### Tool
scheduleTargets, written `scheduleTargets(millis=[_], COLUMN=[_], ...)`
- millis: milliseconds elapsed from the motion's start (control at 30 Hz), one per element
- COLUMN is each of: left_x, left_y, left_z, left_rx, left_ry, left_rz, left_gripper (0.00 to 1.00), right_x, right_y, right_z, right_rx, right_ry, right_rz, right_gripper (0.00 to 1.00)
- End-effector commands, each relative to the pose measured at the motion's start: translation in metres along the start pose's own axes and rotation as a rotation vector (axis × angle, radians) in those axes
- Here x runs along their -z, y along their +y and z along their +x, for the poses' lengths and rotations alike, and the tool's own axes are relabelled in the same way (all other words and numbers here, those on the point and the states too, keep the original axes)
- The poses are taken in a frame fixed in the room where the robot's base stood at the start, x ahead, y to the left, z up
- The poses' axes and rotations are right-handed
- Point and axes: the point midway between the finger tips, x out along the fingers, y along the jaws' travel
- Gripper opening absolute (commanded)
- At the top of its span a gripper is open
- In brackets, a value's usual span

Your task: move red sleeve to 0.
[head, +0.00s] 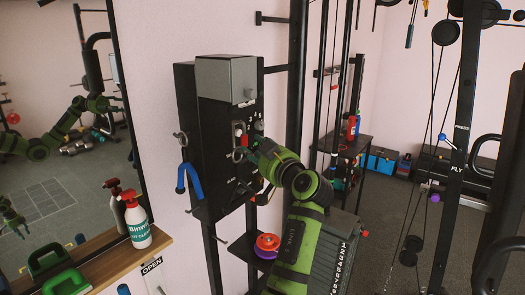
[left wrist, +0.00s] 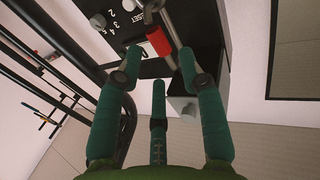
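The red sleeve (left wrist: 159,42) sits on a metal rod on the dark panel in the left wrist view. It shows small in the head view (head: 243,139), on the front of the black machine (head: 187,120). My left gripper (left wrist: 159,62) is open, with a fingertip to each side of and below the sleeve in that picture; I see no clear contact. In the head view the left gripper (head: 254,153) is close to the panel, just right of and below the sleeve. Digits 2, 3 and 4 show on the panel; I cannot make out a 0. My right gripper is not seen.
A blue hook (head: 182,180) hangs at the machine's left. A mirror is at the left.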

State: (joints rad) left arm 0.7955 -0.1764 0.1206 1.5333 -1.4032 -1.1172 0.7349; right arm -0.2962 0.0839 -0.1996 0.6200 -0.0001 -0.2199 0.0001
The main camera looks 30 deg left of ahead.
Motion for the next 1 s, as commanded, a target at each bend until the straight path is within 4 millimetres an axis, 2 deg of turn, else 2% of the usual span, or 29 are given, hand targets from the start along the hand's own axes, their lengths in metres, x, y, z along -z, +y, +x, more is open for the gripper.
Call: scheduleTargets(millis=[200, 600, 1000], left_x=[0.001, -0.002, -0.001], left_y=[0.0, 0.0, 0.0], left_z=[0.023, 0.06, 0.071], left_rx=[0.0, 0.0, -0.001], left_ry=[-0.001, -0.001, -0.001], left_rz=[0.002, 0.0, 0.001], left_gripper=[0.39, 0.39, 0.39], right_x=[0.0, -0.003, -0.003], right_y=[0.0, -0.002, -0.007], right_z=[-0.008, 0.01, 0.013], right_rx=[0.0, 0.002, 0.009], right_ry=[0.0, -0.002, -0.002], right_rz=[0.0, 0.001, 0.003], right_gripper=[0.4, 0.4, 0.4])
